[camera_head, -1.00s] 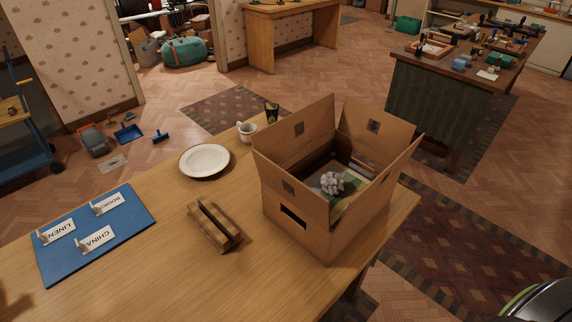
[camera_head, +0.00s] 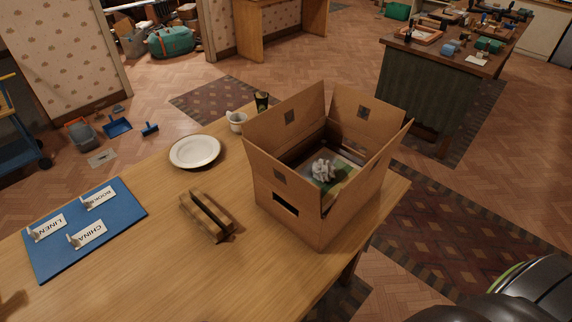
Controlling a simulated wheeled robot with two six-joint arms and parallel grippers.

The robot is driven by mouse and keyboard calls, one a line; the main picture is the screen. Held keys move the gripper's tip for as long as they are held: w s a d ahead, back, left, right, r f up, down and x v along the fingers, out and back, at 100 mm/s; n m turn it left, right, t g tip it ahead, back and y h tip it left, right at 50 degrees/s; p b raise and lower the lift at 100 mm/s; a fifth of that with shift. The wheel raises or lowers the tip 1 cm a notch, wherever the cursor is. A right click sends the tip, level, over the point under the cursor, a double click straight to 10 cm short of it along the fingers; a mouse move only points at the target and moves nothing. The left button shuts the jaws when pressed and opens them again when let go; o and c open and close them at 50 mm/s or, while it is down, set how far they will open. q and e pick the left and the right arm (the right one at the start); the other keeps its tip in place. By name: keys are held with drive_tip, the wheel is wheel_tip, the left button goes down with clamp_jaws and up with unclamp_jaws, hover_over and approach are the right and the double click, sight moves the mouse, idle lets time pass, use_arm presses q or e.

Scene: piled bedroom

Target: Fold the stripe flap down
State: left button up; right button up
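An open cardboard box (camera_head: 318,225) stands on the wooden table with its flaps raised. The back left flap (camera_head: 305,108), the back right flap (camera_head: 350,105) and the front left flap (camera_head: 262,168) each carry a small dark square mark. The right flap (camera_head: 372,165) shows no clear mark from here. The marks are too small to tell which one is a stripe. Inside the box lie a grey-white crumpled or bow-like item (camera_head: 323,169) and something green. Neither of my grippers is in view.
The wooden table (camera_head: 130,275) also holds a wood-and-dark block (camera_head: 207,215), a white plate (camera_head: 195,151), a white cup (camera_head: 237,121), a dark cup (camera_head: 262,101) and a blue board (camera_head: 65,250) with label cards. The table is clear in front of the box.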

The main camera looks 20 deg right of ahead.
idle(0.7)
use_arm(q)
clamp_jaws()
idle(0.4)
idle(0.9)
